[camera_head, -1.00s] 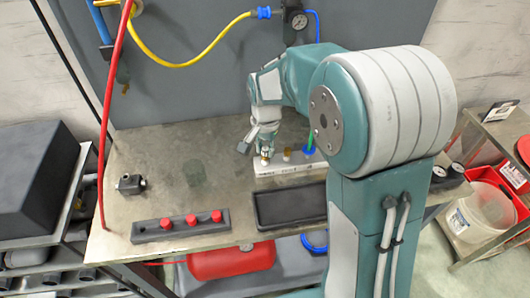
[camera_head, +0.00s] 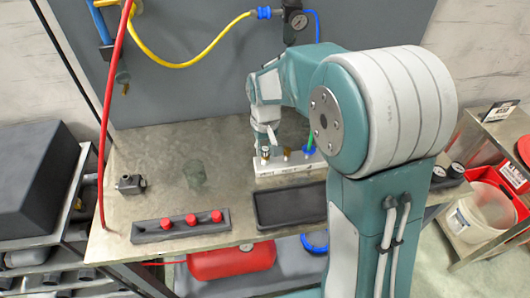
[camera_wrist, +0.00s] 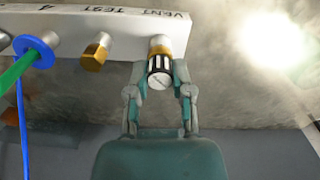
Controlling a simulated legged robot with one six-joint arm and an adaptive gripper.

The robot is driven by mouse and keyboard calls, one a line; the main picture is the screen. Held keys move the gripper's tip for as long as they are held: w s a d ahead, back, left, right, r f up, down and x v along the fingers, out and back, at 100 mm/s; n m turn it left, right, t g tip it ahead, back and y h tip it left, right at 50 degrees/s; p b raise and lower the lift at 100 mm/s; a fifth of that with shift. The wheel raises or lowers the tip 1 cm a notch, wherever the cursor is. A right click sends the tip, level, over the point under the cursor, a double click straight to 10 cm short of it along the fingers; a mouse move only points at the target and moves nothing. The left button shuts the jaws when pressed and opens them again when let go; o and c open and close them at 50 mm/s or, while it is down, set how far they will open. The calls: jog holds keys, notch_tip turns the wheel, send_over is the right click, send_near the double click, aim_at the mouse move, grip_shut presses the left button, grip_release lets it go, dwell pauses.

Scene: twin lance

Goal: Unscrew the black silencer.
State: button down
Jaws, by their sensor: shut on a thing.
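The black silencer (camera_wrist: 160,77) has pale stripes and a brass collar. It stands on the pale manifold block (camera_wrist: 128,43), which carries handwritten lettering. In the wrist view my gripper (camera_wrist: 161,69) has one finger on each side of the silencer and is shut on it. In the head view the silencer (camera_head: 265,150) is small at the left end of the block (camera_head: 283,170), with my gripper (camera_head: 270,138) just above it. Fine contact and thread detail are too small to tell.
A brass fitting (camera_wrist: 95,54) and a blue-collared port with a green tube (camera_wrist: 20,70) sit along the block. A black tray (camera_head: 288,206) lies in front. A dark rack with red caps (camera_head: 192,220) and a small metal fitting (camera_head: 130,184) are left.

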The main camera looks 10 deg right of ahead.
jog(key=n, duration=0.3)
jog(key=shift+s+n, duration=0.1)
jog(key=shift+n, duration=0.2)
jog(key=n, duration=0.8)
jog(key=shift+a+n, duration=0.1)
jog(key=shift+n, duration=0.3)
jog(key=n, duration=0.3)
jog(key=shift+n, duration=0.3)
jog(key=c, duration=0.7)
grip_release()
jog(key=shift+o, duration=0.2)
